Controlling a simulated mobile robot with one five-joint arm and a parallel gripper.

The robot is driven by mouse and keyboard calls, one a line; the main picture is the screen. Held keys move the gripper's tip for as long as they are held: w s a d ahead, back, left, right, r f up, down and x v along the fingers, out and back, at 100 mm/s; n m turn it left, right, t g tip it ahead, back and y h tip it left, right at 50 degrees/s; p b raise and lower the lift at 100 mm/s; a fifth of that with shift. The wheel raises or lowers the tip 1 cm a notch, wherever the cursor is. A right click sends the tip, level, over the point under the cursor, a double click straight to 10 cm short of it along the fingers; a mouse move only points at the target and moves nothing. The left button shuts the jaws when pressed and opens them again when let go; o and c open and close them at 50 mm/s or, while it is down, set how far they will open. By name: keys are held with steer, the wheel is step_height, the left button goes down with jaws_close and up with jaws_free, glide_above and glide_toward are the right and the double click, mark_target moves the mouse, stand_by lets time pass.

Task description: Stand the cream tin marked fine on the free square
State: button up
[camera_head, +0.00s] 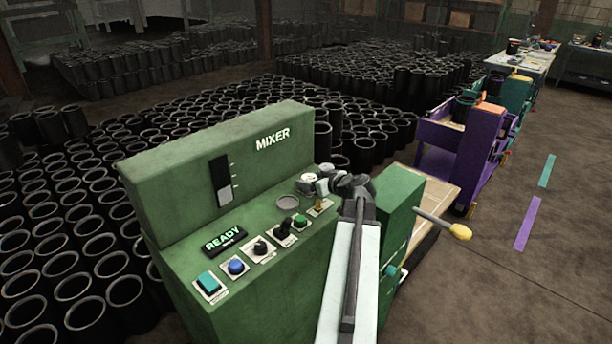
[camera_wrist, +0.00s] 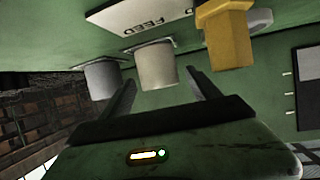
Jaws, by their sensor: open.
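My gripper (camera_head: 338,182) is at the right end of the green mixer's top panel, and its fingers are spread in the wrist view (camera_wrist: 161,78). A pale cream cylinder (camera_wrist: 155,66) shows between the fingertips, with a greyer cylinder (camera_wrist: 101,80) just left of it. I cannot tell if the fingers touch the cream one. In the head view a small cream-white round piece (camera_head: 306,184) sits beside my gripper, partly crowded by it. I can read no "fine" mark on any of them. No free square can be made out clearly.
The mixer (camera_head: 215,165) has a READY display (camera_head: 224,240), a teal button (camera_head: 209,282) and a blue button (camera_head: 236,267). A yellow knob (camera_wrist: 224,38) stands near a white plate lettered FEED (camera_wrist: 148,12). A yellow-tipped lever (camera_head: 459,231) sticks out right. Black sleeves (camera_head: 105,235) crowd the floor.

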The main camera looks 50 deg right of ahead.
steer(key=p+v, duration=0.2)
steer(key=v, duration=0.5)
steer(key=shift+r, duration=0.1)
steer(key=shift+s+a, duration=0.1)
steer(key=shift+s, duration=0.1)
